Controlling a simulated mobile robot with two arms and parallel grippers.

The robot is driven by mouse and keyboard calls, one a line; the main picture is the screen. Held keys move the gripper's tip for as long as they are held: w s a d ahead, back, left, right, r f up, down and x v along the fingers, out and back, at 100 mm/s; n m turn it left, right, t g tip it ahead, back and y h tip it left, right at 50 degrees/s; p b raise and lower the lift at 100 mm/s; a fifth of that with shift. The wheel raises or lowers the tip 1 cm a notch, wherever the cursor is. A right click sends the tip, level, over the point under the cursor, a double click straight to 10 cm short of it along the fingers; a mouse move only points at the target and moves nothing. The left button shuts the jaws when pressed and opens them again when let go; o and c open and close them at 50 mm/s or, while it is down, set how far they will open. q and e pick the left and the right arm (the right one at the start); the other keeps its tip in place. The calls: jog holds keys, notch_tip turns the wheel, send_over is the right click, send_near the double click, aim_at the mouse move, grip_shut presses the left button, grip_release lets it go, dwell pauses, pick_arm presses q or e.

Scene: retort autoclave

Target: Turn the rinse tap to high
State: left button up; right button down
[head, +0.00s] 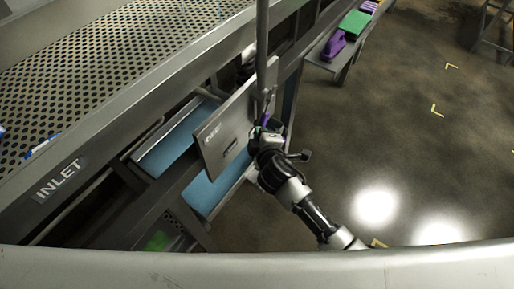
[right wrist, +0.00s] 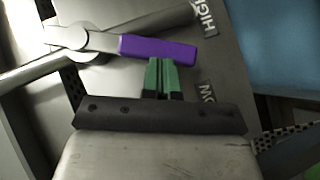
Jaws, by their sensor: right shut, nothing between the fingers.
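The rinse tap's lever has a purple grip (right wrist: 158,47) on a metal arm with a round pivot (right wrist: 80,40). In the right wrist view the grip points right, between a HIGH label (right wrist: 203,17) above and a partly hidden label ending in "OW" (right wrist: 207,94) below. The labels are on a grey metal plate (head: 228,125). My right gripper (right wrist: 164,78) is shut and empty, its green fingertips just below the grip's lower side; I cannot tell if they touch. In the head view the gripper (head: 262,130) is at the plate's right edge, and the grip is mostly hidden.
A perforated metal bench (head: 90,65) marked INLET fills the left. A vertical pole (head: 262,45) stands by the plate. Blue panels (head: 180,140) lie behind and below it. A side shelf (head: 318,55) holds purple and green items. The floor at right is open.

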pick_arm(q)
notch_tip(320, 180, down, 13)
jog(key=w+b, duration=0.2)
jog(key=b, duration=0.9)
jog(key=shift+r, duration=0.2)
pick_arm(e)
jog(key=w+d+f+n+t, duration=0.1)
jog(key=t, duration=0.1)
jog(key=w+d+f+n+t, duration=0.1)
jog(key=w+n, duration=0.1)
jog(key=shift+w+f+t, duration=0.15)
jog(key=shift+f+t, duration=0.1)
jog(key=shift+t, duration=0.15)
pick_arm(q)
jog(key=shift+a, duration=0.1)
